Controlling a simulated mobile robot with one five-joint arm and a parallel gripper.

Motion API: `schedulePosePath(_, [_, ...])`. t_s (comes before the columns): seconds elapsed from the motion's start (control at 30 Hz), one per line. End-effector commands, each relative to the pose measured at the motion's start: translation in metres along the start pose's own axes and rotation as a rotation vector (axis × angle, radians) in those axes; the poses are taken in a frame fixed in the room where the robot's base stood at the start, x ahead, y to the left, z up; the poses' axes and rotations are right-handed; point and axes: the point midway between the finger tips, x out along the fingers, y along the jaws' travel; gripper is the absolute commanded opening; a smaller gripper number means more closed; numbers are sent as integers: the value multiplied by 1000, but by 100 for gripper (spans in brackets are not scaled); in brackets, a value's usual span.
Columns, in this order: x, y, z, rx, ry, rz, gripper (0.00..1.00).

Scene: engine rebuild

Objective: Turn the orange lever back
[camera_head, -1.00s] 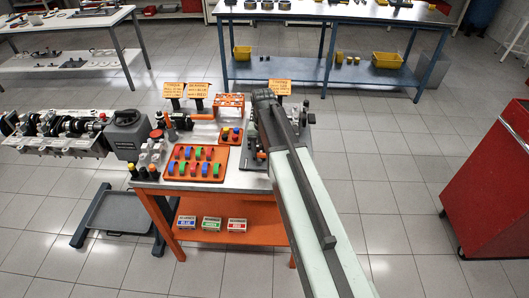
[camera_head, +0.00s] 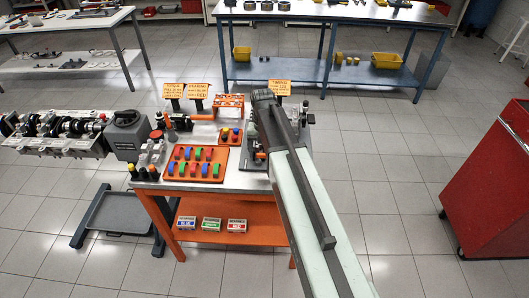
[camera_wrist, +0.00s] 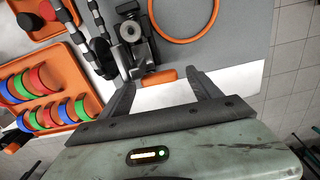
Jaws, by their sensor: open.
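In the wrist view, a dark fixture with a silver round part (camera_wrist: 131,31) stands on the grey surface ahead of my gripper. An orange rounded loop (camera_wrist: 183,39) lies to its right, cut off by the top edge. In the head view, my arm covers my gripper and part of the dark fixture (camera_head: 258,157) at the right of the bench (camera_head: 230,179).
An orange tray (camera_head: 196,178) of coloured pieces sits left of my arm; it also shows in the wrist view (camera_wrist: 44,87). Signs (camera_head: 197,90) stand at the bench's back. A red cabinet (camera_head: 490,185) stands at the right, with clear floor between.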

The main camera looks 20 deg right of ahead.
Motion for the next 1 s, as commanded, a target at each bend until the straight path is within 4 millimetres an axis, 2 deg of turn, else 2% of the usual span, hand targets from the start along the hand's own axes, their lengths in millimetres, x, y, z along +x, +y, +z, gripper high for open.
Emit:
schedulePosePath(0.17, [-15, 0, 0, 0, -1, 0, 73])
schedulePosePath(0.4, [-59, 0, -1, 0, 0, 0, 73])
schedulePosePath(0.53, [-77, 0, -1, 0, 1, 0, 73])
schedulePosePath(1.0, [-77, 0, -1, 0, 1, 0, 73])
